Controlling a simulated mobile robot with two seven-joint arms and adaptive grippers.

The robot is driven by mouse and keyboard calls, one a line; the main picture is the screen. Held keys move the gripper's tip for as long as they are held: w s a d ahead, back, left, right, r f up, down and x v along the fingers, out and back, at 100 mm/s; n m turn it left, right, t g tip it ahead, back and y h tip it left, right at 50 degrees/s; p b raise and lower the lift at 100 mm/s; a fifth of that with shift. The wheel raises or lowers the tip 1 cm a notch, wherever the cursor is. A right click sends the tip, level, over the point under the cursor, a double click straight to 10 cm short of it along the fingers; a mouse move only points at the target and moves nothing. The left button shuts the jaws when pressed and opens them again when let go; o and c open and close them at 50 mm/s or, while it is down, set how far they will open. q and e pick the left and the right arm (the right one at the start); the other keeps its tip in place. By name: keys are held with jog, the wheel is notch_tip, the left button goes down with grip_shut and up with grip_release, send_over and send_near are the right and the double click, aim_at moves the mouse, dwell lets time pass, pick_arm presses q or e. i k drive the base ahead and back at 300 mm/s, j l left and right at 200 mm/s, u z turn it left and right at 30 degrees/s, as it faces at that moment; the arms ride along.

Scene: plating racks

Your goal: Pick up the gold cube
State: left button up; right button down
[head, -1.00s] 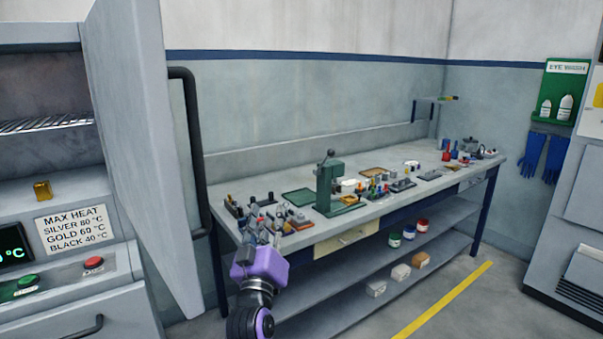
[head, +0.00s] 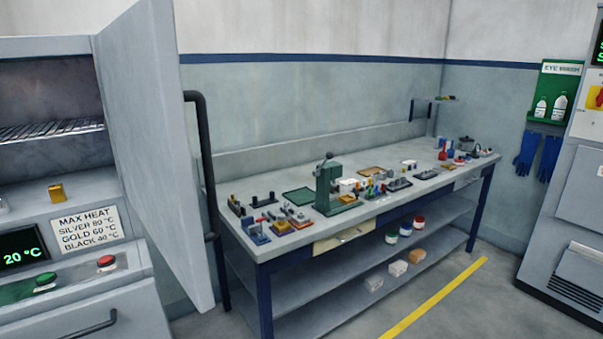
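A small gold cube (head: 56,193) sits on the grey ledge of the oven-like cabinet at the left, just above the MAX HEAT sign. Nothing touches it. Neither of my grippers is in view, so I cannot see whether they are open or shut.
The cabinet's open door (head: 150,150) stands between the cube and the workbench (head: 262,252), which holds a green press (head: 327,188) and many small tools. A red button (head: 106,261) and a green button (head: 45,281) lie below the cube.

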aim_at(57, 192)
jog(key=i+l, duration=0.15)
jog(key=l, duration=0.15)
jog(key=i+l+u, duration=0.1)
jog(key=i+l, duration=0.25)
jog(key=l, duration=0.25)
jog(key=i+l+u, duration=0.1)
jog(key=l, duration=0.2)
jog(key=i+l+u, duration=0.1)
jog(key=u, duration=1.3)
jog(key=k+j, duration=0.1)
jog(key=j, duration=0.35)
jog(key=k+j, duration=0.1)
jog(key=j, duration=0.35)
jog(key=i+l, duration=0.15)
jog(key=i+j, duration=0.2)
jog(key=i+j+z, duration=0.1)
jog(key=j, duration=0.35)
jog(key=i+j, duration=0.3)
jog(key=z, duration=0.05)
